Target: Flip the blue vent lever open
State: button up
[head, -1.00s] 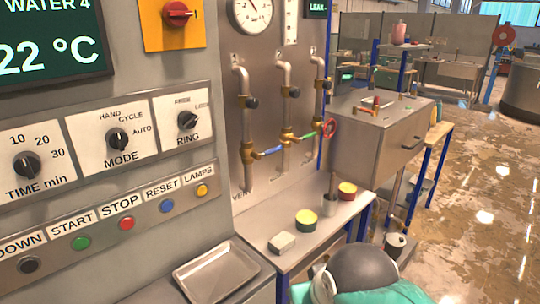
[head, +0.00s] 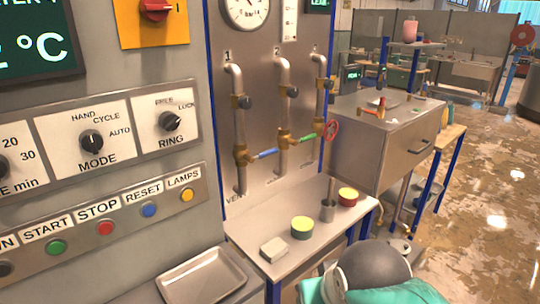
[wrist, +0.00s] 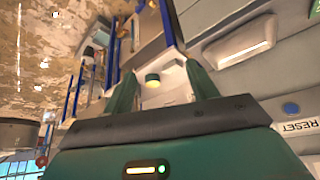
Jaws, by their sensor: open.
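The blue vent lever (head: 265,153) is on the upright steel panel in the head view. It sticks out to the right, nearly level, from the brass valve (head: 241,154) low on the leftmost pipe (head: 238,115), crosswise to that pipe. A partly legible VENT label (head: 235,198) is below it. My gripper (wrist: 158,68) shows in the wrist view with its two green fingers apart and nothing between them. The blue lever is not visible in the wrist view. In the head view my arm is at the bottom right, well apart from the lever; the fingers are not visible there.
The bench (head: 265,215) below holds a pale block (head: 273,249), a green-and-yellow tin (head: 302,228), a metal cup (head: 327,210) and a red-and-yellow tin (head: 348,196). A metal tray (head: 202,277) is nearer.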

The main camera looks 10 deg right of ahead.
jog(key=shift+d, duration=0.1)
jog(key=c, duration=0.3)
jog(key=shift+w+a, duration=0.2)
jog(key=shift+w, duration=0.05)
jog(key=c, duration=0.4)
jog(key=shift+w+a+f+m+g+y, duration=0.2)
jog(key=shift+w+a+m+g+y, duration=0.3)
jog(key=shift+w+a+m+y, duration=0.35)
grip_shut()
jog(key=w+a+m+y, duration=0.35)
jog(key=w+m, duration=0.25)
jog(key=w, duration=0.2)
jog(key=w+a+m+y, duration=0.3)
jog(key=w+m+y, duration=0.25)
jog(key=w, duration=0.35)
jog(key=w+d+f+m+t, duration=0.2)
jog(key=w+d+m+t, duration=0.3)
jog(key=w, duration=0.5)
jog(key=w+d+f+m+t+h, duration=0.1)
jog(key=w+d+f+m+t, duration=0.1)
jog(key=w+d+m+t, duration=0.4)
jog(key=w+d+m, duration=0.4)
jog(key=w+m, duration=0.1)
jog(key=shift+w+d+f+m+t, duration=0.2)
jog(key=shift+d+m+t, duration=0.1)
jog(key=shift+m, duration=0.1)
jog(key=shift+h, duration=0.25)
